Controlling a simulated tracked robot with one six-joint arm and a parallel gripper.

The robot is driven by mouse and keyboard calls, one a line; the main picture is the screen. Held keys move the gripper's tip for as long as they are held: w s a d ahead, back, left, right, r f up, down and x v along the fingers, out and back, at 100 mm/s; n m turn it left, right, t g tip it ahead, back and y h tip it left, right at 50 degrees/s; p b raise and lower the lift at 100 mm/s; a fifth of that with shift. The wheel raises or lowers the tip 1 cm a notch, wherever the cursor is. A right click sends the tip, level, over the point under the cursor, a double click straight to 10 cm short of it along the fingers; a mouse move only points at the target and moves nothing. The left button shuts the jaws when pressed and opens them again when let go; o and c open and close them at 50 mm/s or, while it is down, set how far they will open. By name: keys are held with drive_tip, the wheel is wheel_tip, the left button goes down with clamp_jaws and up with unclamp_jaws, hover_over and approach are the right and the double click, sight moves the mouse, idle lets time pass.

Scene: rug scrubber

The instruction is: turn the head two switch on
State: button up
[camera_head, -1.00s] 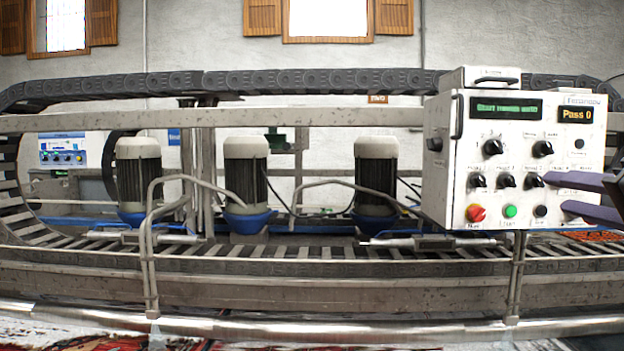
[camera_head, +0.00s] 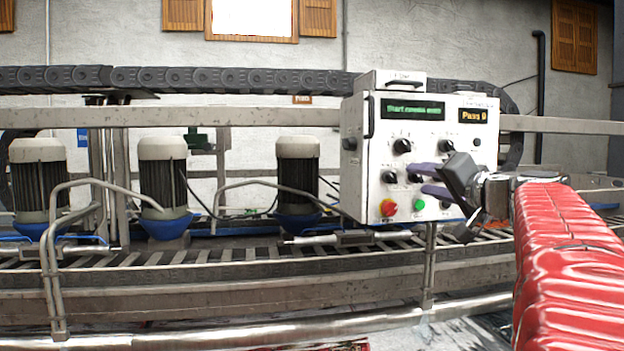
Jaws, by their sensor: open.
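The white control box (camera_head: 371,150) stands right of centre, with a green display and black rotary knobs. A lower row of knobs includes a left knob (camera_head: 389,177) and a middle knob (camera_head: 414,178); the rest of that row is hidden by my gripper. Labels are too small to read surely, so I cannot tell which knob is head two. My gripper (camera_head: 417,180) is open, its two purple fingers pointing left, one above the other, in front of the panel by the middle knob. I cannot tell whether they touch it.
A red button (camera_head: 388,207) and a green button (camera_head: 419,204) sit just below the fingers. Upper knobs (camera_head: 402,146) sit above them. Grey motors (camera_head: 162,175) and a bent pipe rail (camera_head: 120,185) stand left. A conveyor frame (camera_head: 200,290) runs along the front.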

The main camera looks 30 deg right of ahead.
drive_tip(key=shift+w+d, duration=0.1)
drive_tip(key=shift+w, duration=0.25)
drive_tip(key=shift+c, duration=0.2)
drive_tip(key=shift+f, duration=0.1)
drive_tip(key=c, duration=1)
